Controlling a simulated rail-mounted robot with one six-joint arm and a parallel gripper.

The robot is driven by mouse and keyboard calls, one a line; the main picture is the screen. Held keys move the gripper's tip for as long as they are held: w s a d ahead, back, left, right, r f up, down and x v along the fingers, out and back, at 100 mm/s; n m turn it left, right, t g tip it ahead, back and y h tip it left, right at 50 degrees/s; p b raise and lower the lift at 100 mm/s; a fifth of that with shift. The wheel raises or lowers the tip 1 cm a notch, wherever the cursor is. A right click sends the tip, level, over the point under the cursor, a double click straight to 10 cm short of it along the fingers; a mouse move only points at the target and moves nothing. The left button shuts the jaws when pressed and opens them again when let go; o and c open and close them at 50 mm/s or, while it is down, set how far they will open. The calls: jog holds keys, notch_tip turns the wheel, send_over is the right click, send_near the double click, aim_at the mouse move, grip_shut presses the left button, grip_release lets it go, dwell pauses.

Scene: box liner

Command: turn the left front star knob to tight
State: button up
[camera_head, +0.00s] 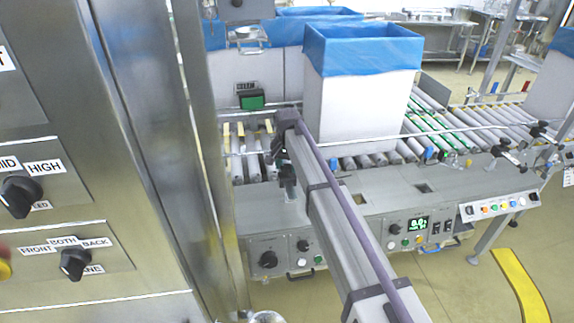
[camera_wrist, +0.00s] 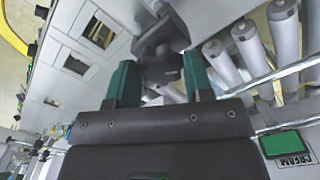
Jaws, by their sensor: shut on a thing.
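In the wrist view my gripper (camera_wrist: 160,72) has its two green fingers on either side of a dark knob (camera_wrist: 162,66), shut on it. The knob sits by a dark grey clamp block (camera_wrist: 160,35) beside the conveyor rollers; its lobes are blurred and partly hidden, so I cannot read how tight it is. In the head view my arm reaches in from the lower right to the near side of the conveyor. There the fingertips and the knob are mostly hidden behind my wrist.
A white box with a blue liner (camera_head: 360,105) stands on the rollers just right of my wrist. A thin guide rail (camera_wrist: 285,75) runs close by the gripper. A green display box (camera_head: 251,101) is behind. Control panels (camera_head: 410,230) line the conveyor's front.

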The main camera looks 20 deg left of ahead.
aim_at(287, 166)
jog(key=m, duration=0.5)
jog(key=shift+m, duration=0.3)
jog(key=m, duration=0.5)
jog(key=shift+m, duration=0.4)
jog(key=o, duration=0.9)
notch_tip(287, 166, up, 11)
jog(key=p, duration=1.1)
jog(key=shift+f, duration=0.15)
